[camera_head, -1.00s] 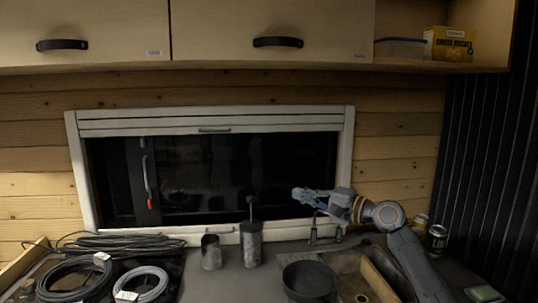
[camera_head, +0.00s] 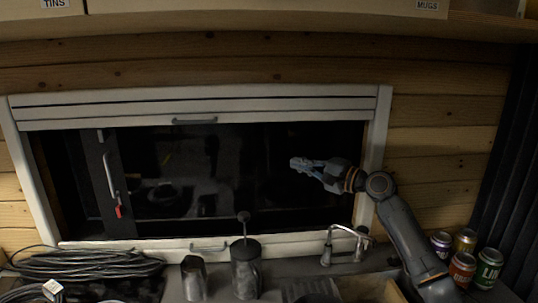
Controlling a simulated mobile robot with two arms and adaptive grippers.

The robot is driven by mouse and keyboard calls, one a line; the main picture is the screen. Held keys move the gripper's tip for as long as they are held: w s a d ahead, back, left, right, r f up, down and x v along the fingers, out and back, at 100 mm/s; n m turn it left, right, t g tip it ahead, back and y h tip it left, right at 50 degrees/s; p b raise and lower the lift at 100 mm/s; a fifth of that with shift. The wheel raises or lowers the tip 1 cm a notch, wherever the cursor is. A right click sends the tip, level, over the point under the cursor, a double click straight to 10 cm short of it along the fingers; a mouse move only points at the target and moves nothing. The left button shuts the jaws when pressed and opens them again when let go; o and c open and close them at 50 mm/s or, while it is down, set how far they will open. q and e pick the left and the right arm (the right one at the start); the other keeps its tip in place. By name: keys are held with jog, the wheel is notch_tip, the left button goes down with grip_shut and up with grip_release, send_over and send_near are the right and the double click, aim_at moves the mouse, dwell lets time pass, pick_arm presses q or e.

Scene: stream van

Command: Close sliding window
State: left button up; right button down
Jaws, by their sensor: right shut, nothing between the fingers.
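The sliding window (camera_head: 200,170) is a dark pane in a white frame (camera_head: 378,125) on the plank wall. A dark upright sash edge (camera_head: 100,170) stands at its left part, with a long handle (camera_head: 109,176) and a red latch (camera_head: 118,211) on it. A dark strip shows left of this sash edge, beside the frame. My right gripper (camera_head: 298,164) is shut and empty, in front of the right part of the pane, pointing left. It is well right of the handle. My left gripper is not in view.
A rolled blind (camera_head: 195,107) spans the window top. A grey canister (camera_head: 194,278), a pot with a plunger (camera_head: 245,272) and a tap (camera_head: 345,243) stand on the counter below. Coiled cables (camera_head: 85,264) lie at left. Several cans (camera_head: 462,268) stand at right.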

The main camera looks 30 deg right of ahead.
aim_at(269, 159)
jog(key=p+x, duration=0.2)
jog(key=x, duration=0.4)
jog(key=shift+w+r, duration=0.1)
jog(key=shift+r, duration=0.05)
jog(key=a+p, duration=0.1)
jog(key=w+a+p, duration=0.1)
jog(key=a, duration=0.1)
jog(key=shift+w, duration=0.1)
jog(key=shift+w+a+f, duration=0.25)
jog(key=shift+w+a, duration=0.15)
jog(key=shift+a, duration=0.05)
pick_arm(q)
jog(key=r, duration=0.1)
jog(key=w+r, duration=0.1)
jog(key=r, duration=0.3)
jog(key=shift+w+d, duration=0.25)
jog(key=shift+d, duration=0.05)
pick_arm(e)
jog(key=shift+d, duration=0.1)
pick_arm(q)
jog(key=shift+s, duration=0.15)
pick_arm(e)
jog(key=shift+s, duration=0.1)
